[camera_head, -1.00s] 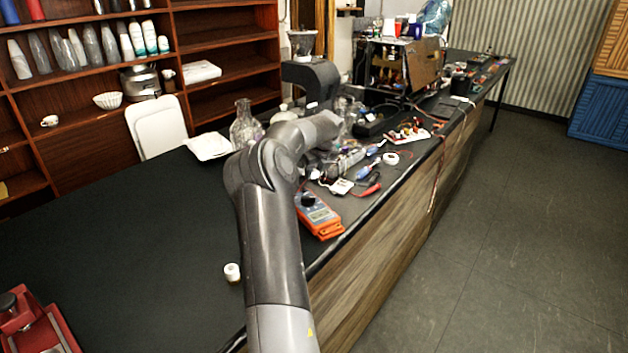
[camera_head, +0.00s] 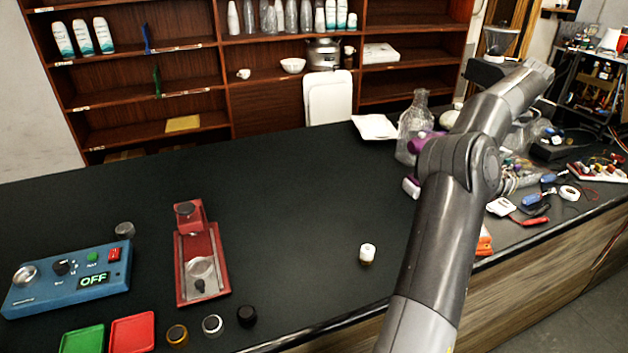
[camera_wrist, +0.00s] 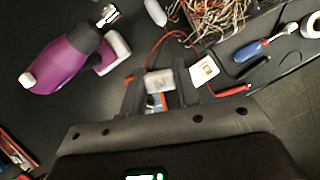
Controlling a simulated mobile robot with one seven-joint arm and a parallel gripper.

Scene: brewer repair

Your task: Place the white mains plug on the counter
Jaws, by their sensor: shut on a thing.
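In the wrist view a small whitish block, which looks like the white mains plug (camera_wrist: 158,80), sits between my two fingertips. My gripper (camera_wrist: 158,88) is shut on it, over the dark counter (camera_wrist: 110,85). Orange and blue patches show between the fingers below the plug. In the head view my arm hides the gripper and the plug. The dark counter (camera_head: 290,215) has a wide bare top there.
A purple tool (camera_wrist: 62,62) lies left of my gripper. A white square piece (camera_wrist: 204,70), a red probe (camera_wrist: 232,90), a blue screwdriver (camera_wrist: 250,50) and tangled wires (camera_wrist: 215,15) lie right and beyond. A white-topped cylinder (camera_head: 367,253) and red tray (camera_head: 200,265) stand on the counter.

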